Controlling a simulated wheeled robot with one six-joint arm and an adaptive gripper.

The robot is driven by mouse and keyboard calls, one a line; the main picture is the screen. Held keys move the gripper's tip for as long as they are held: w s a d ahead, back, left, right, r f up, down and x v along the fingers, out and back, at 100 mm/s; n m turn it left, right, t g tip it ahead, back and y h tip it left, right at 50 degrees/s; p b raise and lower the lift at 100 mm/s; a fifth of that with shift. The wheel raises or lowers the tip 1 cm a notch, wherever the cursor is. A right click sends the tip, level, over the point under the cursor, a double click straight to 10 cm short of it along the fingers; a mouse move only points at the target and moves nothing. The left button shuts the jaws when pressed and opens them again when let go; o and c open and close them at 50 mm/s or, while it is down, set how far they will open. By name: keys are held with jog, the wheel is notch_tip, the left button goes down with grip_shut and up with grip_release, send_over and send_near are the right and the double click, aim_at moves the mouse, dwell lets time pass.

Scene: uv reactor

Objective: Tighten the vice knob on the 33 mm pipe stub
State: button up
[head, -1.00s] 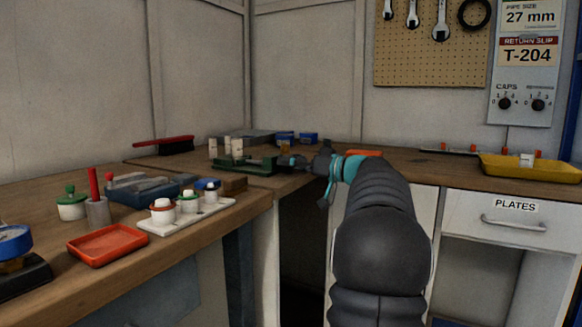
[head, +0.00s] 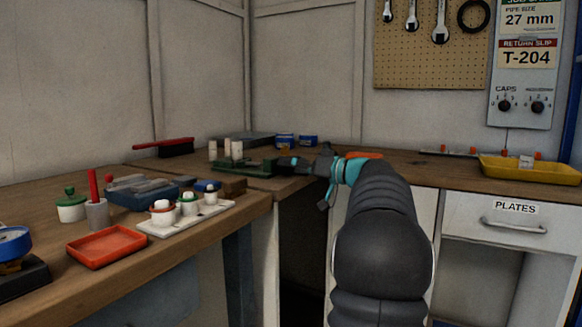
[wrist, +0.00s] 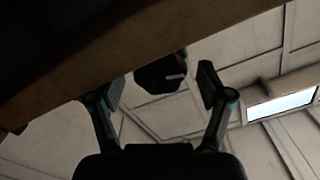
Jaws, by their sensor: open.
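The green vice (head: 255,168) sits on the bench near the back corner. Several pale upright pipe stubs (head: 237,150) stand at its left end. Which one is the 33 mm stub cannot be told. My gripper (head: 284,163) is at the vice's right end. In the wrist view my gripper (wrist: 161,88) is open, with its two fingers apart. A dark vice knob (wrist: 160,74) shows between and just beyond the fingertips, with a pale mark on its face. The fingers do not appear closed on it. The vice jaws are too small to make out.
A brown bench edge (wrist: 100,65) crosses the wrist view close to the fingers. Blue boxes (head: 285,140) stand behind the vice, and a red-handled brush (head: 165,146) lies to its left. A white holder with capped pots (head: 190,215) is nearer. The wall card reads 27 mm.

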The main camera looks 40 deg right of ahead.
jog(key=v, duration=1.1)
jog(key=shift+s+d, duration=0.15)
jog(key=shift+s, duration=0.15)
jog(key=w+a+n+b, duration=0.1)
jog(key=w+n+b, duration=0.1)
jog(key=w, duration=0.2)
jog(key=w+a+n+b, duration=0.2)
jog(key=w, duration=0.1)
jog(key=w+a+n+b, duration=0.2)
jog(key=w+n, duration=0.1)
jog(key=w, duration=0.1)
jog(key=shift+w, duration=0.35)
jog(key=c, duration=1.2)
